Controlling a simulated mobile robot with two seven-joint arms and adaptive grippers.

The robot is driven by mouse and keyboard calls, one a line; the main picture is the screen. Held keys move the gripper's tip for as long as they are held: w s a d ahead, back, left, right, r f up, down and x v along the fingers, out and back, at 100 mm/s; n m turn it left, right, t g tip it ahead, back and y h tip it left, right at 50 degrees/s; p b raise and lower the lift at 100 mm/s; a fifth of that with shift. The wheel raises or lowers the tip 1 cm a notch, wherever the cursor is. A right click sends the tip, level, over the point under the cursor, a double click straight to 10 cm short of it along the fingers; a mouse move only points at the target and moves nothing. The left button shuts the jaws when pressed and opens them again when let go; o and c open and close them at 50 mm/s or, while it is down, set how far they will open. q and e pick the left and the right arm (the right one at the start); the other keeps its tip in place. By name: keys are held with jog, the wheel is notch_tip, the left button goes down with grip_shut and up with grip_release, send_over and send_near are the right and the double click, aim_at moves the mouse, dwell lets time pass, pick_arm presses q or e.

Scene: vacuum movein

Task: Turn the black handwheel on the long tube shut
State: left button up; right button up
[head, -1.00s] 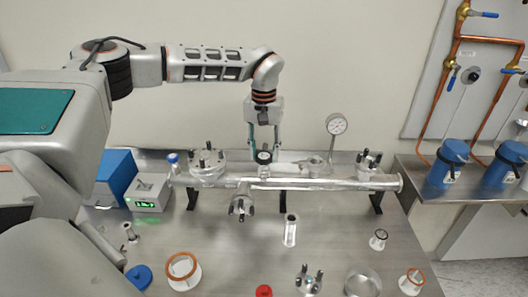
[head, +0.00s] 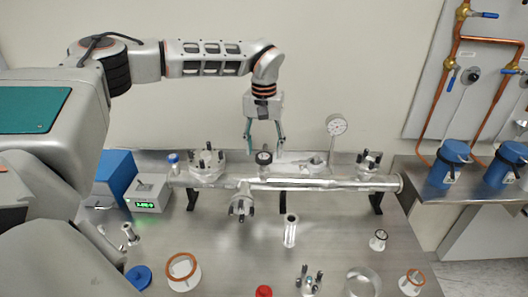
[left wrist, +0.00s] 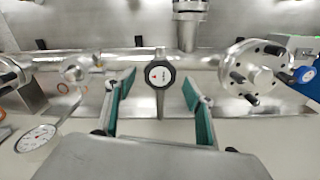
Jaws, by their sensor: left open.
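The long metal tube (head: 330,184) lies across the bench on black supports. The black handwheel (head: 264,157) with a pale centre stands on top of the tube, left of its middle. In the left wrist view the handwheel (left wrist: 160,75) appears between the two teal-padded fingers. My left gripper (head: 264,144) comes down from above and behind the handwheel, its fingers spread wide. In the left wrist view the left gripper (left wrist: 160,95) is open, with clear space on both sides of the handwheel and no contact visible. My right gripper is not in view.
A round gauge (head: 336,125) stands on the tube to the right of the handwheel. A flange with black knobs (head: 207,160) is to the left. A small box with a green display (head: 148,193) is further left. Loose fittings and rings lie in front.

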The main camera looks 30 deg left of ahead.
aim_at(263, 156)
pick_arm(q)
notch_tip(263, 156, up, 10)
jog(key=shift+r, duration=0.2)
jog(key=shift+s, duration=0.1)
dwell(0.6)
